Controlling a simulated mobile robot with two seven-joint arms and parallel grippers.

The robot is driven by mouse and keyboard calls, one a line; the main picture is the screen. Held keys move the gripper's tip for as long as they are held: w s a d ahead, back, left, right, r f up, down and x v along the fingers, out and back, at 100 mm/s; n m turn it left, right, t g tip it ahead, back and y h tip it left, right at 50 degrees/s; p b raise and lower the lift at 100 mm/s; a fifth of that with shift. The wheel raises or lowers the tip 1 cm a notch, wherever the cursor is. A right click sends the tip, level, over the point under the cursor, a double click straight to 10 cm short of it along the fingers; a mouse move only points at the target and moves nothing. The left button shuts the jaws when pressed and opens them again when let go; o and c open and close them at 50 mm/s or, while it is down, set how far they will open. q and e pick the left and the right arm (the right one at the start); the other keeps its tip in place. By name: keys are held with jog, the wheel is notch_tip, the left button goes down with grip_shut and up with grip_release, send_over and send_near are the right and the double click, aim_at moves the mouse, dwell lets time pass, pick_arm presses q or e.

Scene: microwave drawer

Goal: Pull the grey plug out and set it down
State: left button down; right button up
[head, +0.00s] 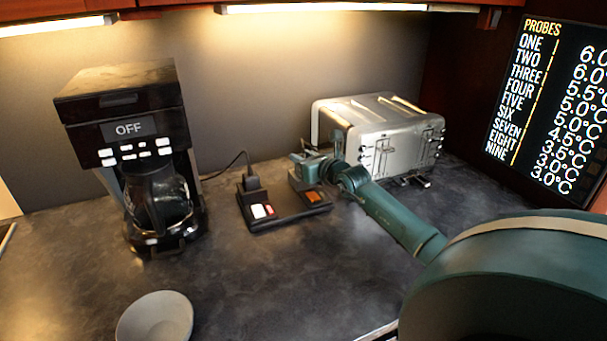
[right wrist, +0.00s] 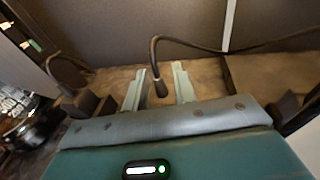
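The grey plug (right wrist: 161,88) shows in the right wrist view, with its dark cord rising from its top and bending to the right. My right gripper (right wrist: 158,88) is open, with one finger on each side of the plug and gaps showing between. The plug's lower end is hidden behind the gripper body. In the head view my right gripper (head: 300,162) is at the right end of the black power strip (head: 285,217), and I cannot make out the grey plug there. My left gripper is not in view.
A black plug (head: 252,183) stands in the strip's left part, its cord running towards the coffee maker (head: 130,150). A metal toaster (head: 375,135) stands close behind my right arm. A grey bowl (head: 155,318) sits in front. The counter between bowl and strip is clear.

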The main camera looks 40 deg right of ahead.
grip_shut()
dwell(0.4)
